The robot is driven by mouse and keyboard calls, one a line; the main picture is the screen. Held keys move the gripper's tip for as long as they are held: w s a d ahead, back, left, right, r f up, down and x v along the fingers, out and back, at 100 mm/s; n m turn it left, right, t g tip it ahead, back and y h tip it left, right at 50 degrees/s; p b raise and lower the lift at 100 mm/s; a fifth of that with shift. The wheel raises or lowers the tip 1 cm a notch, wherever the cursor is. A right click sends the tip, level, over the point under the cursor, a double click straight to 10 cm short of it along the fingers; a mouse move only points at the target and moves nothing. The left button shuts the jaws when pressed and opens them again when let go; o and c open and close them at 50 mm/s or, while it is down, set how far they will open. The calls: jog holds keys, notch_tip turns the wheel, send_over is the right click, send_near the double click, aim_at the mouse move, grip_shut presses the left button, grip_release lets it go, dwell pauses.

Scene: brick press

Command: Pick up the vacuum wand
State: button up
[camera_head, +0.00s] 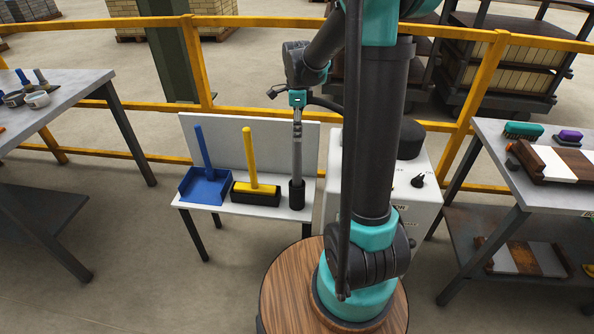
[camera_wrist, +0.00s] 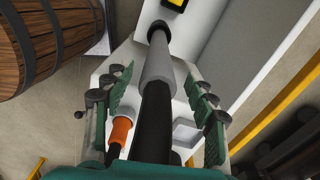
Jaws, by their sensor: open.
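The vacuum wand (camera_head: 297,152) is a grey tube standing upright, its black lower end on the small white table. In the wrist view the wand (camera_wrist: 158,66) runs between my fingers, with a grey tube and a thick black section nearer my palm. My gripper (camera_wrist: 162,84) is open, with one green finger on each side of the wand and visible gaps to both. In the head view my gripper (camera_head: 297,99) is at the wand's upper end, and its fingers are too small to make out.
A blue dustpan (camera_head: 204,186) and a yellow-handled brush (camera_head: 255,194) stand left of the wand on the white table (camera_head: 228,208). A pale vacuum unit (camera_head: 426,190) stands to the right. A yellow railing (camera_head: 250,21) runs behind. Worktables (camera_head: 62,84) flank the area.

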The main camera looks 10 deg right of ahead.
jog(key=shift+s+f, duration=0.15)
jog(key=shift+f, duration=2.6)
jog(key=c, duration=1.3)
jog(key=shift+o, duration=0.2)
jog(key=shift+r, duration=0.1)
